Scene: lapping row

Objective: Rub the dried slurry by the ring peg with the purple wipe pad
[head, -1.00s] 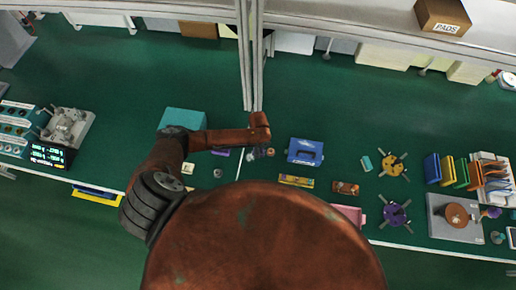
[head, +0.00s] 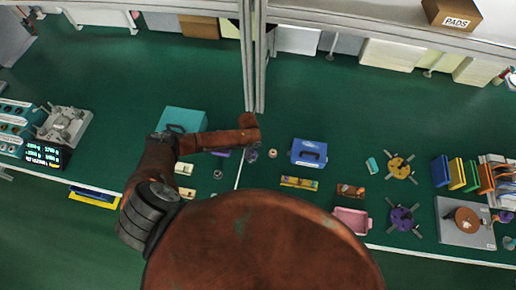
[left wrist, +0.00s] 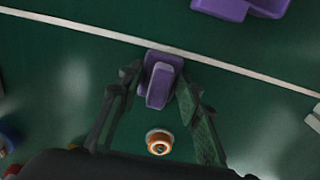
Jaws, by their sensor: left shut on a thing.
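The purple wipe pad (left wrist: 160,78) is between the fingers of my left gripper (left wrist: 157,88) in the left wrist view, and the gripper is shut on it. The pad also shows as a small purple shape (head: 252,155) below my left wrist in the head view. A small copper-coloured ring on a pale base (left wrist: 158,142), which looks like the ring peg, stands close beside the pad, apart from it. It also shows in the head view (head: 272,153). I cannot make out the dried slurry clearly; faint pale patches on the green surface may be glare. My right gripper is out of view.
A blue case (head: 309,152) stands right of the ring, with a teal box (head: 183,121) to the left. Another purple object (left wrist: 240,6) lies across the white line. A metal post (head: 254,70) rises behind.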

